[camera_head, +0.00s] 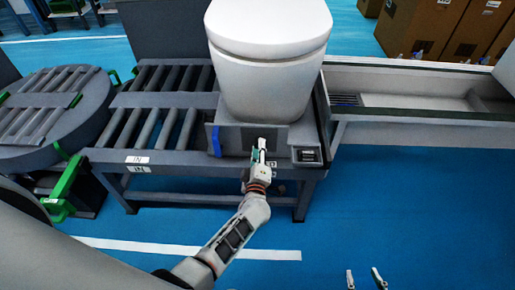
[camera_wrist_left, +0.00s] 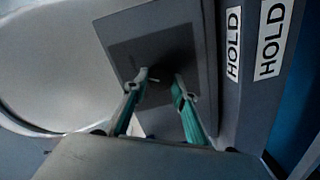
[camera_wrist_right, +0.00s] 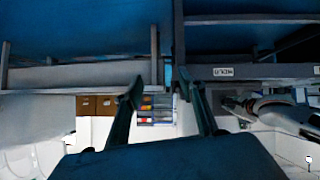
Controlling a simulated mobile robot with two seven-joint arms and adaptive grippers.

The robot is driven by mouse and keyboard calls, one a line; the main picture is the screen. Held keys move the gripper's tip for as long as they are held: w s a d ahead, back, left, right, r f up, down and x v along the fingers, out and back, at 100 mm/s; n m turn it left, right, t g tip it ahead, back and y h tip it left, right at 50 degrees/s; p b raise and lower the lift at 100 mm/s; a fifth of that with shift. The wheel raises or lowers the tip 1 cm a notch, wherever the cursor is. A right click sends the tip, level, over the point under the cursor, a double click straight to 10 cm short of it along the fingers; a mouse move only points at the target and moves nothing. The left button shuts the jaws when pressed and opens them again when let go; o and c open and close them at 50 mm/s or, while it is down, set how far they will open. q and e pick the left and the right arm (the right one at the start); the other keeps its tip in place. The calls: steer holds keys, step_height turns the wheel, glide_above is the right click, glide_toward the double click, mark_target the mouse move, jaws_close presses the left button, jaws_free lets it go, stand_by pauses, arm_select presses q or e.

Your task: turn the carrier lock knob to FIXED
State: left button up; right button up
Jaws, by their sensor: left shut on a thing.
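My left gripper (camera_head: 259,150) reaches the front of the carrier station under the white toilet (camera_head: 268,55). In the left wrist view its two fingers (camera_wrist_left: 161,82) close around a dark knob (camera_wrist_left: 163,68) on a dark square plate (camera_wrist_left: 130,45). The knob is mostly hidden by the fingers and shadow, so its pointing direction cannot be read. White HOLD labels (camera_wrist_left: 270,38) show on the frame beside the plate. My right gripper (camera_head: 366,279) is open and empty, low over the blue floor; its spread fingers also show in the right wrist view (camera_wrist_right: 163,95).
A blue lever (camera_head: 216,140) stands left of the knob's plate, and a small dark panel (camera_head: 307,155) is to its right. A roller conveyor (camera_head: 150,125) and round turntable (camera_head: 45,115) lie left. A long trough (camera_head: 420,115) extends right. The front floor is clear.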

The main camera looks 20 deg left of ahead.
arm_select(q)
steer(key=shift+m, duration=0.8)
arm_select(e)
steer(key=shift+s+a+f, duration=0.2)
steer(key=shift+s, duration=0.35)
steer(key=shift+w+r, duration=0.1)
steer(key=shift+r, duration=0.05)
